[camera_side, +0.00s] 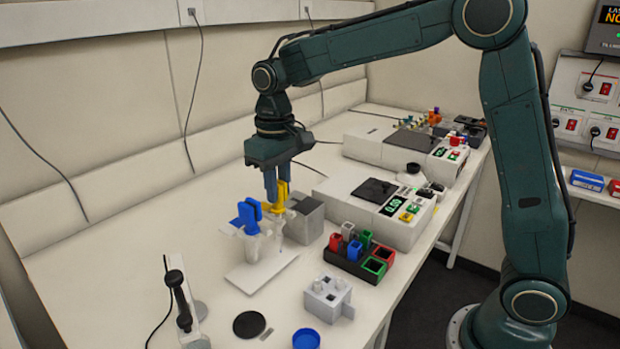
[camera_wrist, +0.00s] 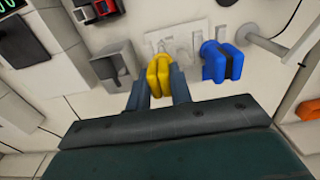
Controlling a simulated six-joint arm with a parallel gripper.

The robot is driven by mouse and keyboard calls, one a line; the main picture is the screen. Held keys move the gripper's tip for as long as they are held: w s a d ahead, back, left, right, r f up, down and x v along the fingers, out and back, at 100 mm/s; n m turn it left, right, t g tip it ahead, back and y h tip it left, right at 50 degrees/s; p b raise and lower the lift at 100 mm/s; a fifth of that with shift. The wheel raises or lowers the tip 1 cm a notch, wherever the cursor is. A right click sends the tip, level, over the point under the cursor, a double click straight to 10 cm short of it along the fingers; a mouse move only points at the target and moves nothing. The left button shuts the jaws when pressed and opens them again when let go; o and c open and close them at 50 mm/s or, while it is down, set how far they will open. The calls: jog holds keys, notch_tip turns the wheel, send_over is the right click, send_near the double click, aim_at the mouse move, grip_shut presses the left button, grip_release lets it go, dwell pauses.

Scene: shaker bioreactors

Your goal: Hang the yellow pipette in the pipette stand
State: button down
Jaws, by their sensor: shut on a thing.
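The yellow pipette (camera_side: 280,195) is upright between the fingers of my gripper (camera_side: 277,187), which is shut on its top part. In the wrist view the yellow pipette (camera_wrist: 160,72) shows between the two fingertips (camera_wrist: 160,88). The white pipette stand (camera_side: 262,268) is on the bench below. A blue pipette (camera_side: 250,214) hangs in it, left of the yellow one; it also shows in the wrist view (camera_wrist: 221,62). The yellow pipette is at the stand's right side. Whether it touches the stand's holder cannot be told.
A grey block (camera_side: 305,218) stands close right of the stand. A black rack with coloured caps (camera_side: 358,262), a small white block (camera_side: 327,298), a black disc (camera_side: 249,324) and a blue lid (camera_side: 306,339) lie nearer. White instruments (camera_side: 375,205) stand behind. The bench left of the stand is mostly clear.

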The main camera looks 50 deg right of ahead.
jog(key=shift+f, duration=0.3)
dwell(0.4)
jog(key=c, duration=1.2)
grip_release()
jog(key=shift+o, duration=0.2)
jog(key=shift+r, duration=0.15)
jog(key=shift+r, duration=3.35)
